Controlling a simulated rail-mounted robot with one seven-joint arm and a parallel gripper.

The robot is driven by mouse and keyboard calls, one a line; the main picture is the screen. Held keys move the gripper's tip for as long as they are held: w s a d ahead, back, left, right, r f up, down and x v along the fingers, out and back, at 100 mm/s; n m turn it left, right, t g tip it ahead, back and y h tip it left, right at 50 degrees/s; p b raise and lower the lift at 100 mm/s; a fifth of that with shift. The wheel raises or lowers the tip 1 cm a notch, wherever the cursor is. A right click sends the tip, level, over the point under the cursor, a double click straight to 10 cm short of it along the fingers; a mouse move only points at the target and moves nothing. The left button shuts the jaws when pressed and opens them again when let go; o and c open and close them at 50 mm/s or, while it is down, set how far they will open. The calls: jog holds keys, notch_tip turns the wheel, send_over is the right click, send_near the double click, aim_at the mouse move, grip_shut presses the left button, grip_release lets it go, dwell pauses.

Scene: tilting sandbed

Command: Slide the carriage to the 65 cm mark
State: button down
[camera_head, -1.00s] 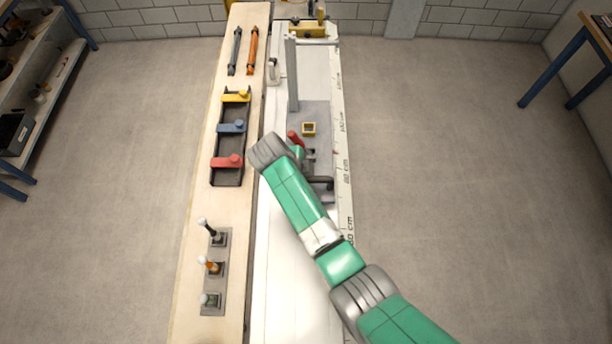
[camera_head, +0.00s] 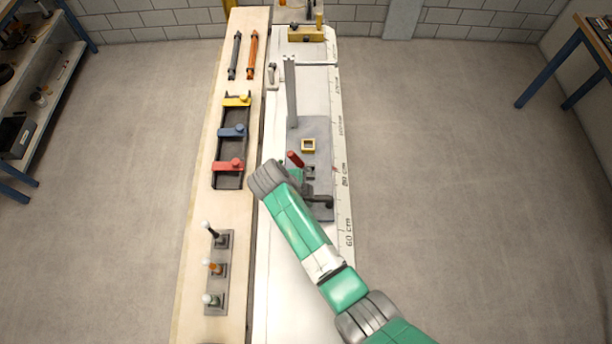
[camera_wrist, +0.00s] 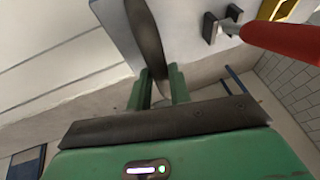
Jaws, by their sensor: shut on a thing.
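The carriage (camera_head: 317,135) is a grey plate on the white bed, with an upright grey post (camera_head: 291,90), a yellow-framed square (camera_head: 308,146), a red-handled lever (camera_head: 295,159) and a dark handle (camera_head: 319,202) near its front end. A printed scale (camera_head: 349,232) runs along the bed's right edge; a small red mark shows beside the carriage near the 80 cm label. In the wrist view my gripper (camera_wrist: 160,88) is shut on the dark handle (camera_wrist: 148,38), with the red lever (camera_wrist: 285,36) to the right. My arm partly hides the grip in the head view.
Left of the bed, a wooden bench (camera_head: 193,240) carries red, blue and yellow sliders (camera_head: 231,131), several small toggles (camera_head: 213,268) and two rods (camera_head: 252,52). A yellow block (camera_head: 306,34) stands at the far end. The bed in front of the carriage is clear.

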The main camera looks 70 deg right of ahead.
jog(key=s+a+p, duration=0.2)
jog(key=s+a, duration=0.1)
jog(key=a, duration=0.4)
jog(key=s+a+p, duration=0.3)
jog(key=a, duration=0.4)
jog(key=shift+a+p, duration=0.25)
jog(key=shift+p, duration=0.1)
jog(key=c, duration=1.3)
grip_release()
jog(key=shift+r, duration=0.15)
jog(key=v, duration=0.7)
jog(key=shift+r+b, duration=0.3)
jog(key=shift+w+a, duration=0.15)
